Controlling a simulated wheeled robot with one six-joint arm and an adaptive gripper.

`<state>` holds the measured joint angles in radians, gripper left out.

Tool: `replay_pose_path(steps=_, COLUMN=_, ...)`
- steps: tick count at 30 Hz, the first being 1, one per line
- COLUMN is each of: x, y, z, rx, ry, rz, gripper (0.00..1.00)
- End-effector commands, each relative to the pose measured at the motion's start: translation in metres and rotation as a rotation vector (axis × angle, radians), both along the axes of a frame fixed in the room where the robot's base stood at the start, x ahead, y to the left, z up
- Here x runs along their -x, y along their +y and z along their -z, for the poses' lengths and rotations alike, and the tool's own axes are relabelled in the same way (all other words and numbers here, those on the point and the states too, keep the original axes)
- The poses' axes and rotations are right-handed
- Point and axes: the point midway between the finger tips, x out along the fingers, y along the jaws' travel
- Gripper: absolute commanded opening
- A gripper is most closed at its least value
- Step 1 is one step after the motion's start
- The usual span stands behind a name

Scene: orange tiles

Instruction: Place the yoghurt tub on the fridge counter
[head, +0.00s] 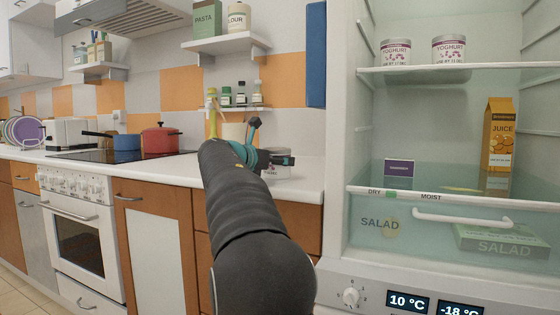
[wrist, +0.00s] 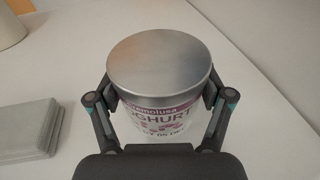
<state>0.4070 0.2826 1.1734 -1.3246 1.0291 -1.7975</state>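The yoghurt tub (wrist: 160,112), white and purple with a grey metal lid, fills the middle of the wrist view. It appears upright on the white counter (wrist: 262,118), though its base is hidden by my gripper. My gripper (wrist: 161,94) has one finger on each side of the tub, just under the lid, and both pads appear to touch it.
Flat grey blocks (wrist: 28,132) lie left of the tub, and a pale cylinder (wrist: 8,28) stands farther back. The open fridge (head: 420,72) stands at the right with two more yoghurt tubs on its upper shelf. A spice shelf (head: 252,107) hangs above the counter.

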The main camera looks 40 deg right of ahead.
Motion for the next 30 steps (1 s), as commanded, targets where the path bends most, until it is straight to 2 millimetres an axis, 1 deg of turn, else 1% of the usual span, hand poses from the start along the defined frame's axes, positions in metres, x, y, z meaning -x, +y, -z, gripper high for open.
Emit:
replay_pose_path(steps=1, x=0.000, y=0.000, z=0.000, rx=-0.001, ry=0.000, rz=0.000, gripper=0.92)
replay_pose_path(steps=2, x=0.000, y=0.000, z=0.000, rx=0.000, ry=0.000, rz=0.000, gripper=0.99)
replay_pose_path(steps=3, x=0.000, y=0.000, z=0.000, rx=-0.001, ry=0.000, rz=0.000, gripper=1.00)
replay_pose_path(steps=12, x=0.000, y=0.000, z=0.000, rx=0.000, ry=0.000, rz=0.000, gripper=1.00)
replay_pose_path(steps=15, x=0.000, y=0.000, z=-0.005, rx=0.000, ry=-0.001, rz=0.000, gripper=1.00)
replay_pose_path(steps=20, x=0.003, y=0.021, z=-0.007, rx=0.000, ry=-0.001, rz=-0.003, gripper=1.00)
replay_pose_path(steps=27, x=0.011, y=0.069, z=-0.015, rx=0.001, ry=-0.001, rz=-0.004, gripper=1.00)
replay_pose_path(steps=30, x=0.014, y=0.086, z=-0.017, rx=-0.001, ry=0.000, rz=-0.003, gripper=1.00)
